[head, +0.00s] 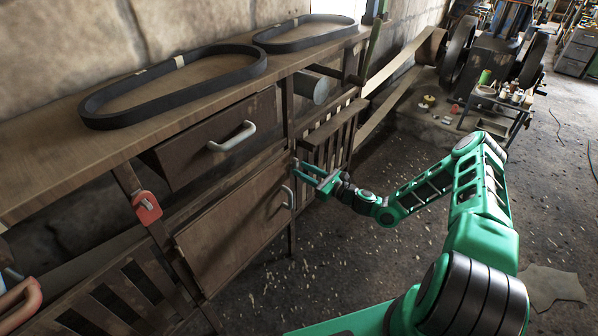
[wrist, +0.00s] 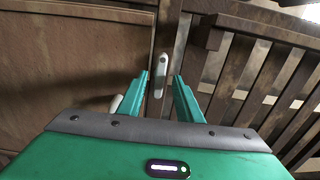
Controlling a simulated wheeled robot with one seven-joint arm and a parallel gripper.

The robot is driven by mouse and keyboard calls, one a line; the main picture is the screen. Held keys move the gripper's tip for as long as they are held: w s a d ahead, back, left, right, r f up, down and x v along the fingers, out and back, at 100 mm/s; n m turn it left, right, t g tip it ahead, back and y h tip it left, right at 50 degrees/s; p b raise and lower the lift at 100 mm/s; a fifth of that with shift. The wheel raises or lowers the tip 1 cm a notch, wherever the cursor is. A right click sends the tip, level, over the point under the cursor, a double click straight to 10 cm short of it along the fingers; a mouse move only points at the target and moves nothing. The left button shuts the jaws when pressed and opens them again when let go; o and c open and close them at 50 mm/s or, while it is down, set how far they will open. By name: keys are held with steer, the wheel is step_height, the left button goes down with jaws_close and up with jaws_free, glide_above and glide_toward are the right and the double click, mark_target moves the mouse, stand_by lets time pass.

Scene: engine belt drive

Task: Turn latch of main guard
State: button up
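The latch (wrist: 161,68) is a small pale oblong piece, close to upright, on the brown post between a door and a slatted panel. My gripper (wrist: 160,76) is open, with its green fingers spread to the left and right of the latch in the wrist view. I see no clear contact; the remaining depth is hard to judge. In the head view my gripper (head: 302,171) reaches the bench front beside the door (head: 236,232), which appears shut. I cannot clearly make out the latch there. Which panel is the main guard is not plain.
The door's pale handle (head: 287,197) sits close to my gripper; it also shows in the wrist view (wrist: 116,103). A drawer (head: 205,145) is above. Black belts (head: 122,112) lie on the bench top (head: 40,185). A red piece (head: 147,208) hangs left. Floor is open at right.

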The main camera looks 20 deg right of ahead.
steer(key=shift+w+a, duration=0.4)
steer(key=shift+w, duration=0.15)
jaws_close()
steer(key=shift+a, duration=0.25)
steer(key=shift+d, duration=0.15)
